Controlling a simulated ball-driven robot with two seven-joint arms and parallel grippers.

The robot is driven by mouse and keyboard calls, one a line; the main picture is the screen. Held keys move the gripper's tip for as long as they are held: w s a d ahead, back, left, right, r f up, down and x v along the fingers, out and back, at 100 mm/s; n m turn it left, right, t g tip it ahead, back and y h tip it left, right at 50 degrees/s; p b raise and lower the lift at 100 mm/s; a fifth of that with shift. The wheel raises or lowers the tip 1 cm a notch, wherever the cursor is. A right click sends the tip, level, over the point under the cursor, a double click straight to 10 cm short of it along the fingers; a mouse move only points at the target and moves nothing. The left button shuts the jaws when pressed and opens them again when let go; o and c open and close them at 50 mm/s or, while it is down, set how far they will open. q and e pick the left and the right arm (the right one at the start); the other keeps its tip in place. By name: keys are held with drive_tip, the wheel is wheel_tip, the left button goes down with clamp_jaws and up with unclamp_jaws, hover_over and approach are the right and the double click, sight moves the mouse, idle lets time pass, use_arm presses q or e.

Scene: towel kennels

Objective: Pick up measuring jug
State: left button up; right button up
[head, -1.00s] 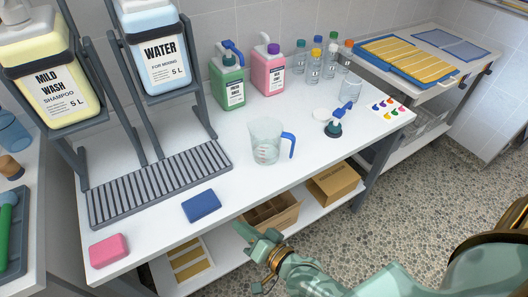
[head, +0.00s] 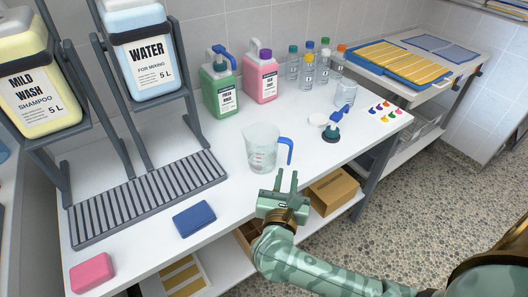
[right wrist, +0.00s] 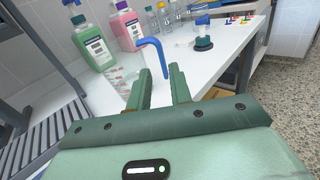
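The clear measuring jug (head: 262,150) stands upright on the white table, with its blue handle (head: 287,149) on the right side. It also shows in the right wrist view, where the blue handle (right wrist: 152,45) rises just beyond the fingers and the clear body (right wrist: 126,76) is partly behind the left finger. My right gripper (head: 287,182) is open and empty, at the table's front edge, just in front of the jug. Its two fingers (right wrist: 162,88) point toward the handle, apart from it in the head view. My left gripper is not in view.
A blue sponge (head: 194,218) and a pink sponge (head: 92,272) lie along the front edge. A slatted drip tray (head: 150,195) sits left of the jug. Green (head: 220,90) and pink (head: 260,78) bottles stand behind it. A dark pump top (head: 332,132) lies to the right.

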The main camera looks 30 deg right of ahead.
sight(290, 151)
drive_tip(key=b+x, duration=0.1)
drive_tip(key=x, duration=0.6)
drive_tip(key=b+x, duration=0.1)
drive_tip(key=x, duration=0.3)
drive_tip(key=shift+w+f, duration=0.25)
drive_tip(key=shift+f, duration=0.05)
drive_tip(key=shift+r, duration=0.1)
drive_tip(key=shift+c, duration=0.3)
clamp_jaws()
